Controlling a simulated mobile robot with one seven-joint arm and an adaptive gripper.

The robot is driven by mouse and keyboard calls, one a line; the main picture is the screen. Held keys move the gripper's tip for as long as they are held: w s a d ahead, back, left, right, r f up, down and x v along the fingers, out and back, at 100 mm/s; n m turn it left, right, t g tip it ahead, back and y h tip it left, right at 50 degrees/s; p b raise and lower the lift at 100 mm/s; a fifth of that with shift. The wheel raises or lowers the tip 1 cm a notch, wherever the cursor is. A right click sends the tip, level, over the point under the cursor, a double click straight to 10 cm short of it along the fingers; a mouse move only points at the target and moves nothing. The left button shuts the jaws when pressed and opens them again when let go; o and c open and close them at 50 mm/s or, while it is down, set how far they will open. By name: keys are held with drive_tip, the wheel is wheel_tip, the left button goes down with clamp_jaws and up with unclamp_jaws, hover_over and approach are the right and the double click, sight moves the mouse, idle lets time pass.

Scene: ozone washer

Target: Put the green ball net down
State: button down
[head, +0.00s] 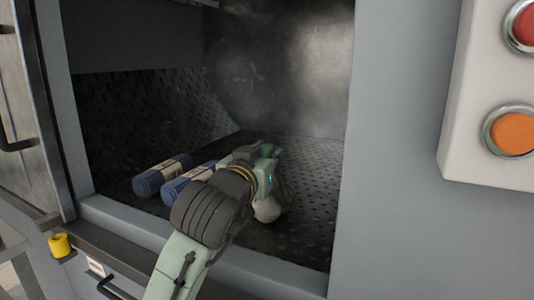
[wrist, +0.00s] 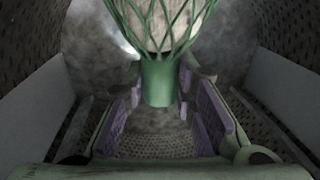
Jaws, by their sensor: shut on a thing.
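The green ball net (head: 267,210) is inside the washer chamber, at the right of my gripper in the head view. A pale ball shows low in the net, close to the chamber floor; I cannot tell whether it touches. In the wrist view the net's green collar (wrist: 158,84) sits between the purple finger pads, with green strands spreading over the pale ball at the top. My gripper (wrist: 165,105) is shut on the collar. In the head view my gripper (head: 268,165) partly hides the net.
Two dark blue rolls with pale bands, one at the left (head: 162,175) and one nearer my arm (head: 187,181), lie on the perforated chamber floor (head: 312,190). The chamber's grey front frame (head: 130,224) borders the opening. Free floor lies at the right. Red (head: 524,25) and orange (head: 513,131) buttons are outside.

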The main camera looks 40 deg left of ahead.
drive_tip(key=shift+d, duration=0.1)
drive_tip(key=shift+f, duration=0.25)
drive_tip(key=c, duration=1.3)
unclamp_jaws()
drive_tip(key=shift+c, duration=0.2)
drive_tip(key=shift+r, duration=0.15)
drive_tip(key=shift+s, duration=0.1)
drive_tip(key=b+v, duration=0.3)
drive_tip(key=v, duration=0.8)
drive_tip(key=shift+s, duration=0.35)
